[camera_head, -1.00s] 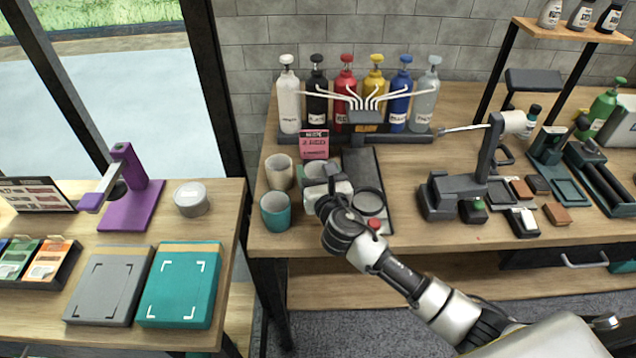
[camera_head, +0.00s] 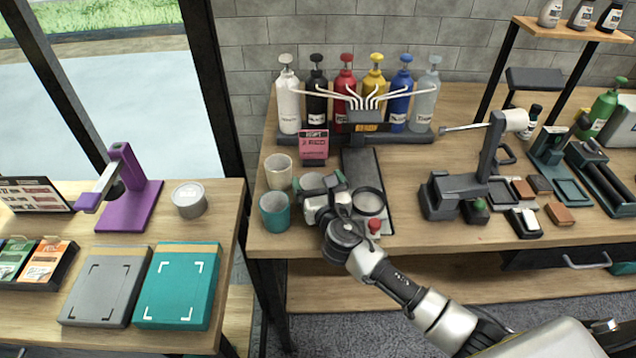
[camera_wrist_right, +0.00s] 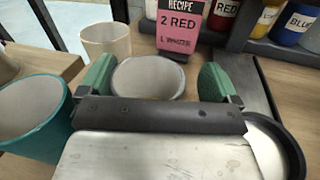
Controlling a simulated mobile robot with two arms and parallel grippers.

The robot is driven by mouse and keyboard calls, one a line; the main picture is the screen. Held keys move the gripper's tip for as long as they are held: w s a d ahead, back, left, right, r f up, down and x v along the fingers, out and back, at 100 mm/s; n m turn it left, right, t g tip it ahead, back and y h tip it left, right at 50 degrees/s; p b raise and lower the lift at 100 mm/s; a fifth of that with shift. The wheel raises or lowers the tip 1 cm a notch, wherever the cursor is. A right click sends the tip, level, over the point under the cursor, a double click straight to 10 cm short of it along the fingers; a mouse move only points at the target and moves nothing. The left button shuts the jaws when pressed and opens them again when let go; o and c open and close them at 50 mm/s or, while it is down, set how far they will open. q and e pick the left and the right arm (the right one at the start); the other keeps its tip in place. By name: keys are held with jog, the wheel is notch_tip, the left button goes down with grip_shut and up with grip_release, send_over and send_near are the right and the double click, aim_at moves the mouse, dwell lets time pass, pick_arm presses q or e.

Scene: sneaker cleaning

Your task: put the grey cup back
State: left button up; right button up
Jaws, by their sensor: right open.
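The grey cup (camera_head: 311,182) stands on the right-hand table, beside the teal cup (camera_head: 275,212) and the beige cup (camera_head: 278,171). My right gripper (camera_head: 324,183) is at the grey cup, its jaws open. In the right wrist view, the grey cup (camera_wrist_right: 147,80) shows its open mouth between the two green finger pads, with a gap on the right side. Its lower part is hidden behind the gripper body. The teal cup (camera_wrist_right: 30,118) is at the left and the beige cup (camera_wrist_right: 106,40) behind. My left gripper is not in view.
A pink recipe card (camera_head: 314,145) stands behind the cups. Several coloured bottles on a dark rack (camera_head: 418,137) line the wall. A round black-rimmed dish (camera_head: 369,202) lies right of the gripper.

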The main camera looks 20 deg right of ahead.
jog(key=shift+r, duration=0.2)
jog(key=shift+s+f, duration=0.1)
jog(key=shift+s, duration=0.25)
jog(key=s, duration=1.1)
jog(key=shift+s+a, duration=0.1)
jog(key=shift+s, duration=0.1)
